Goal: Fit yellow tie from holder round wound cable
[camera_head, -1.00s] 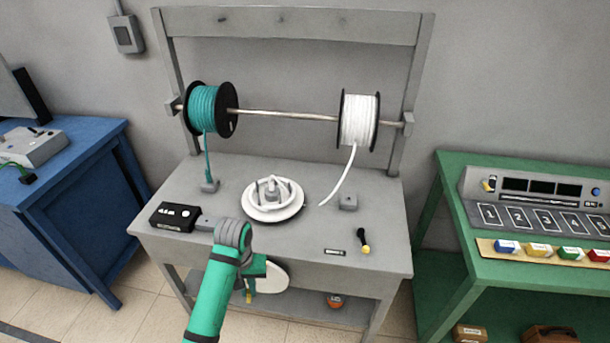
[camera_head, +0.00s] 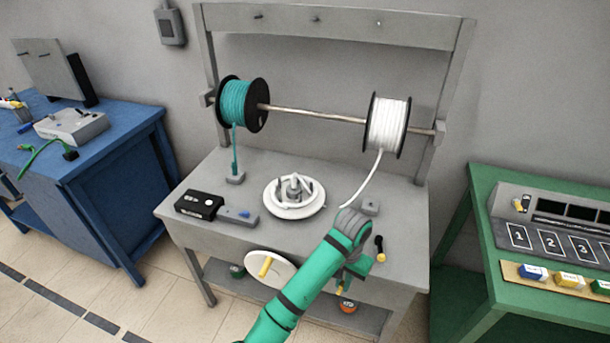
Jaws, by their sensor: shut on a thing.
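The wound cable (camera_head: 312,206) is a white coil around the grey-and-white winder (camera_head: 293,189) in the middle of the grey bench. My gripper (camera_head: 343,284) is at the bench's front right, right of and nearer than the winder. It is shut on what looks like the yellow tie (camera_head: 341,290); only a small yellow bit shows, and my arm hides most of the jaws.
A black-and-yellow tool (camera_head: 379,249) lies just right of my wrist. A black box (camera_head: 198,204) stands beside the holder. The white cable runs up to its spool (camera_head: 388,125); a teal spool (camera_head: 243,104) hangs left. A green table (camera_head: 483,259) is at right.

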